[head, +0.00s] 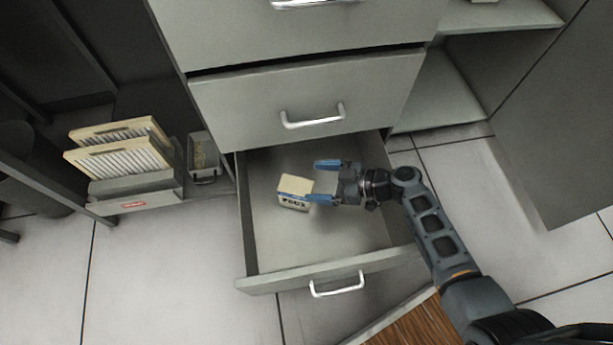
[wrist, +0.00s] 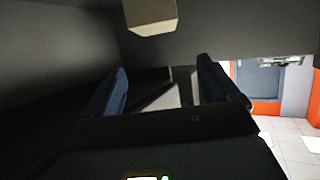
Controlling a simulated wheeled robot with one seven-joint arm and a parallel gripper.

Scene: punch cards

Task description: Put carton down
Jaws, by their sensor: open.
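The carton (head: 294,191) is a small cream box with dark lettering on its front side. It sits inside the open bottom drawer (head: 262,238), toward the drawer's left side. My gripper (head: 321,180) reaches into the drawer from the right, with its blue fingers spread apart and nothing between them. The lower finger's tip is close to the carton's right side; I cannot tell if they touch. In the wrist view the carton (wrist: 151,15) shows at the top, beyond the two open fingertips (wrist: 163,70).
A closed drawer (head: 306,100) with a metal handle is just above the open one. To the left stand a rack (head: 137,185) with cream card trays and a small grey bin (head: 204,158). A wooden surface (head: 425,322) is at the front right. The drawer's front half is clear.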

